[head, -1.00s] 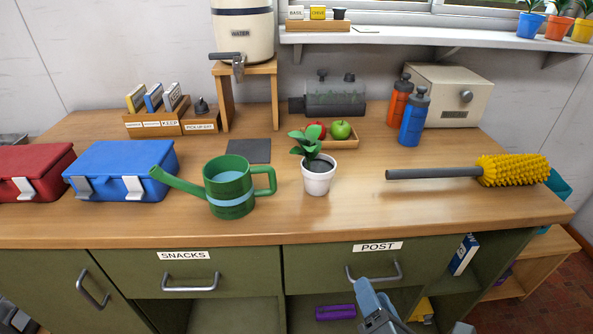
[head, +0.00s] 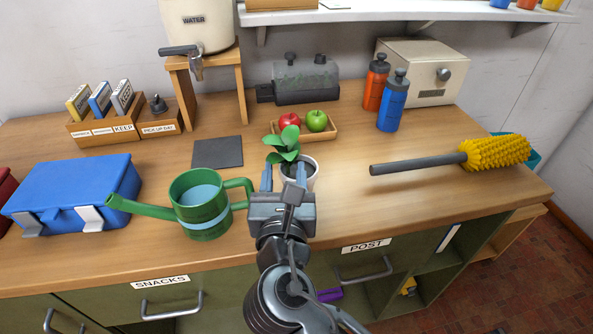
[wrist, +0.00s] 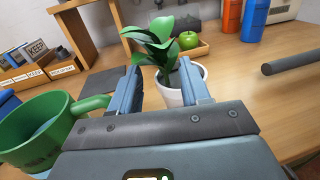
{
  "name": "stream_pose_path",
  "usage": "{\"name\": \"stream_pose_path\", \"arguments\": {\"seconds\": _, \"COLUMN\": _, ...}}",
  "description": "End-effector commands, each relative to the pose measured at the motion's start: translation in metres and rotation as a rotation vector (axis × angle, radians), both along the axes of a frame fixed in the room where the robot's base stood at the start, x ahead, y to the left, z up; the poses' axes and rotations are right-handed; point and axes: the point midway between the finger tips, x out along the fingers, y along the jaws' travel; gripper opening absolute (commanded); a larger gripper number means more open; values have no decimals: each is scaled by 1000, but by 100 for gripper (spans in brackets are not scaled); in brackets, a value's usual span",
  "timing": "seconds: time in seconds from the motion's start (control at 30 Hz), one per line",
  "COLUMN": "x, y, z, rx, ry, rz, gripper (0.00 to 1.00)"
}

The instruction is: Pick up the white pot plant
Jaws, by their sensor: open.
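The white pot plant (head: 311,175) stands upright on the wooden counter, its green leaves leaning left. In the wrist view the white pot (wrist: 170,94) shows just beyond and partly between the fingers. My gripper (head: 283,176) is open, with its two blue-grey fingers pointing at the pot from the front. In the wrist view the right finger of my gripper (wrist: 163,84) overlaps part of the pot. The pot's lower front is hidden in the head view by my gripper. I cannot tell whether the fingers touch the pot.
A green watering can (head: 203,208) stands close on the left, its handle near my gripper. Behind the plant is a wooden tray (head: 332,133) with a red and a green apple. A brush with yellow bristles (head: 495,152) lies to the right. Counter between is clear.

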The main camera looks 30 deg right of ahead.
Motion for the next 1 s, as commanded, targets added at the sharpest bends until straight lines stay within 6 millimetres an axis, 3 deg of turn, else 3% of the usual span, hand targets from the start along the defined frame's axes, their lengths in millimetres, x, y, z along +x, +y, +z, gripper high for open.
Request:
{"name": "stream_pose_path", "arguments": {"seconds": 0.5, "x": 53, "y": -33, "z": 3, "rx": 2, "ry": 0, "rz": 0, "gripper": 46}}
{"name": "stream_pose_path", "arguments": {"seconds": 0.8, "x": 58, "y": -36, "z": 2, "rx": 3, "ry": -1, "rz": 1, "gripper": 46}}
{"name": "stream_pose_path", "arguments": {"seconds": 1.0, "x": 58, "y": -36, "z": 2, "rx": 3, "ry": -1, "rz": 1, "gripper": 29}}
